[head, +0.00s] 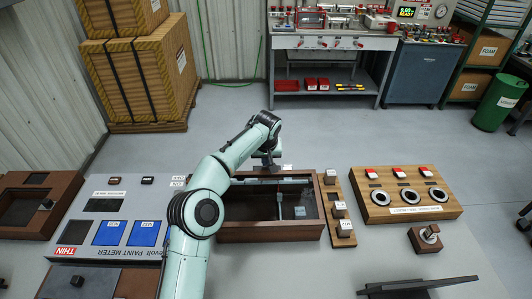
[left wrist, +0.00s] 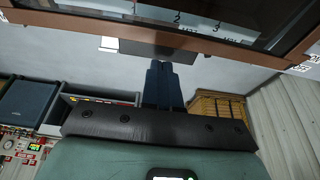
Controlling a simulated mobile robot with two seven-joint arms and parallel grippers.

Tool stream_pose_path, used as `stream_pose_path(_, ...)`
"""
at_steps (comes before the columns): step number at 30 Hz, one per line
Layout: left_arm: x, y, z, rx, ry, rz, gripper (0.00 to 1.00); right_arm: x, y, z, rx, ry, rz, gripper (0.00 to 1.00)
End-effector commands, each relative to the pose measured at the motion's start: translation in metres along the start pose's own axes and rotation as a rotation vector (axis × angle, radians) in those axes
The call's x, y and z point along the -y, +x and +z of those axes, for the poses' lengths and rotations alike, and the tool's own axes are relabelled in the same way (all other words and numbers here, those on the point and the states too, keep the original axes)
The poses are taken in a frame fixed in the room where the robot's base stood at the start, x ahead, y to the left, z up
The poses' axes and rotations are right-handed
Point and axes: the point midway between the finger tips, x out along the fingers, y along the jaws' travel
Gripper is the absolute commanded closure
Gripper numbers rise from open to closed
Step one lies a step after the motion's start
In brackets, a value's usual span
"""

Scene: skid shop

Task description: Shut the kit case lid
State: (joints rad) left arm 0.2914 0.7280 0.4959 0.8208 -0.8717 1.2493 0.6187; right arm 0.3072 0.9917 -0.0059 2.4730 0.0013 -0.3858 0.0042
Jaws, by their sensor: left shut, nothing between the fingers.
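The kit case (head: 268,235) is a brown wooden box on the grey bench, in the middle of the head view. Its dark interior shows a few small pale items. I cannot clearly tell the lid's angle. My left gripper (head: 268,160) is shut and empty at the far edge of the case, beside a small pale tab. In the left wrist view the shut fingers (left wrist: 162,72) point at the brown frame (left wrist: 200,47), with dark glass and numbered labels beyond. I cannot tell whether they touch it. My right gripper is not in view.
A narrow wooden strip with several blocks (head: 338,212) stands right of the case, then a board with three rings (head: 410,197). A paint meter panel (head: 105,215) and another brown box (head: 25,210) are left. Floor lies beyond the bench; crates (head: 140,75) stand behind.

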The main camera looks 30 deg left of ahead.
Motion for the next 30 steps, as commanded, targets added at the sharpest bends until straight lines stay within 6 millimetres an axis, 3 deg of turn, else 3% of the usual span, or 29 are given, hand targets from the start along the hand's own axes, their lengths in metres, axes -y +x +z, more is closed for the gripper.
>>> stream_pose_path(5, 0.000, 0.014, 0.003, 0.000, -0.001, 0.000, 1.00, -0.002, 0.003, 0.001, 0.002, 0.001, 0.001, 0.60)
stream_pose_path(17, 0.000, 0.016, 0.003, 0.000, 0.000, 0.000, 1.00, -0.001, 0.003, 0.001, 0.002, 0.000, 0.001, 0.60)
stream_pose_path(30, 0.000, 0.050, 0.004, 0.000, 0.001, 0.000, 1.00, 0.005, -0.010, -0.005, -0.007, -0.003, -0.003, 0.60)
